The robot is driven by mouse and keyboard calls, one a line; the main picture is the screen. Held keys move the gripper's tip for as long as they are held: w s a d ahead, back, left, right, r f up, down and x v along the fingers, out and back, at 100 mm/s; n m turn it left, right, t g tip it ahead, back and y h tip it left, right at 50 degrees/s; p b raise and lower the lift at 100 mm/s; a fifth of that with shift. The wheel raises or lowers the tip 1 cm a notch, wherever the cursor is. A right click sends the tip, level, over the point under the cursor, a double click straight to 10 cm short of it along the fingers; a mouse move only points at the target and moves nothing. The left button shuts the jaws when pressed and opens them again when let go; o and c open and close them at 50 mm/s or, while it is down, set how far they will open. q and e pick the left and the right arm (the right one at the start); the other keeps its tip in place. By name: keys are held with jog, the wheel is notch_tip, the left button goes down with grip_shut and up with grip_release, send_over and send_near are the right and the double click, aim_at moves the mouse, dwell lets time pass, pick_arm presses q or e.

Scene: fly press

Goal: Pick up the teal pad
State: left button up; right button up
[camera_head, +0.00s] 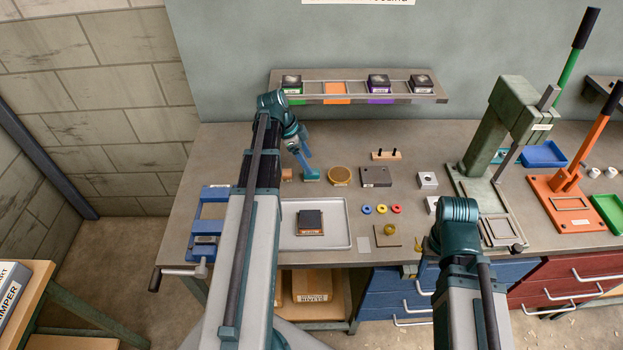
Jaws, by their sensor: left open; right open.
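The teal pad (311,177) is a small flat piece on the grey workbench, between a small wooden block and a round brass disc. My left gripper (304,160) reaches down over it from the upper left, its blue fingers just above or at the pad. The gap between them is too small to see clearly, and I cannot tell whether they touch the pad. My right arm comes in at the lower right; its gripper is hidden behind the arm.
The brass disc (340,176) and a dark plate (375,177) stand to the right. A grey tray (340,230) with a dark block lies in front. A blue vise (208,215) is at the left edge, a green fly press (497,150) at the right. A shelf (355,97) is behind.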

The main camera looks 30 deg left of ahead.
pick_arm(q)
jog(key=b+x, duration=0.2)
jog(key=s+b+x, duration=0.1)
jog(key=b+x, duration=0.1)
jog(key=shift+w+f+b, duration=0.1)
jog(key=shift+f+b, duration=0.3)
jog(key=shift+f, duration=0.1)
jog(key=shift+w+d+f, duration=0.1)
jog(key=shift+d+f, duration=0.05)
jog(key=shift+f, duration=0.05)
jog(key=shift+r, duration=0.1)
grip_shut()
